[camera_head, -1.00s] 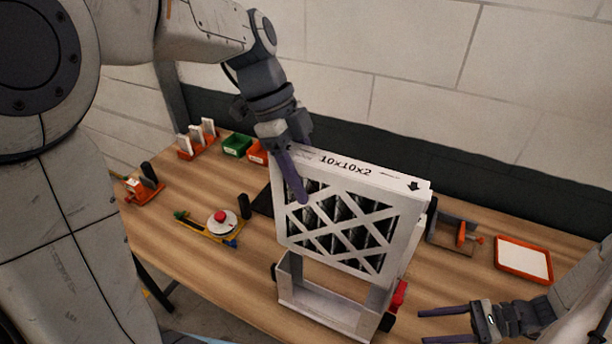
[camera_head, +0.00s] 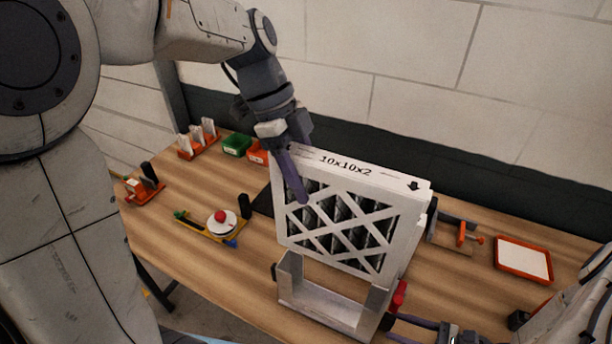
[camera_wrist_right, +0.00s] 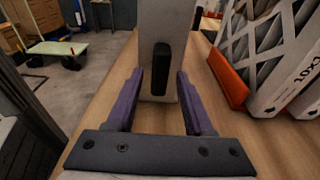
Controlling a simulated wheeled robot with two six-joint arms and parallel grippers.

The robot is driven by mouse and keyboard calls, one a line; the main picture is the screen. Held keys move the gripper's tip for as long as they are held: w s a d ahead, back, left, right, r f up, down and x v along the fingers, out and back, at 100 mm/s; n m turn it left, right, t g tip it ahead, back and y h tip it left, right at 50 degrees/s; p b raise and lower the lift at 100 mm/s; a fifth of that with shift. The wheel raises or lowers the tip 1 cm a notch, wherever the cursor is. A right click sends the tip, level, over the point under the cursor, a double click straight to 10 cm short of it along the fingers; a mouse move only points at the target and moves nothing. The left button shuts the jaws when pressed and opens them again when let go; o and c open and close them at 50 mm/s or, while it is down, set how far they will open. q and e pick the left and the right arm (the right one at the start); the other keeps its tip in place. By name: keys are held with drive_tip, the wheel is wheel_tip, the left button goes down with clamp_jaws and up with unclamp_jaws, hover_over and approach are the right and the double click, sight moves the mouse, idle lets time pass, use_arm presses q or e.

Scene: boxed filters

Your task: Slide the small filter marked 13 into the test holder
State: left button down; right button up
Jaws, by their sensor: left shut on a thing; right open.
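A white boxed filter (camera_head: 343,222) with a black pleated face stands upright at the middle of the head view. Its top edge reads 10x10x2 and has a black arrow; I see no 13. My left gripper (camera_head: 296,190) is shut on its upper left edge. A grey metal holder (camera_head: 330,309) stands below the filter; I cannot tell how far the filter sits in it. My right gripper (camera_wrist_right: 158,80) is open at the holder's right end. In the wrist view its fingers are either side of a black knob (camera_wrist_right: 161,69) on a pale upright plate.
Behind the holder are a grey and orange clamp (camera_head: 458,235) and an orange-rimmed tray (camera_head: 523,260). A yellow tool with a red knob (camera_head: 219,216) lies left. Small racks and bins (camera_head: 236,145) stand farther back. In the wrist view an orange rack (camera_wrist_right: 228,78) and filters are close on the right.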

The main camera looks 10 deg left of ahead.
sight(388, 323)
drive_tip(key=shift+x, duration=1.65)
clamp_jaws()
drive_tip(key=shift+r, duration=0.1)
drive_tip(key=shift+r, duration=0.1)
idle(0.3)
idle(0.5)
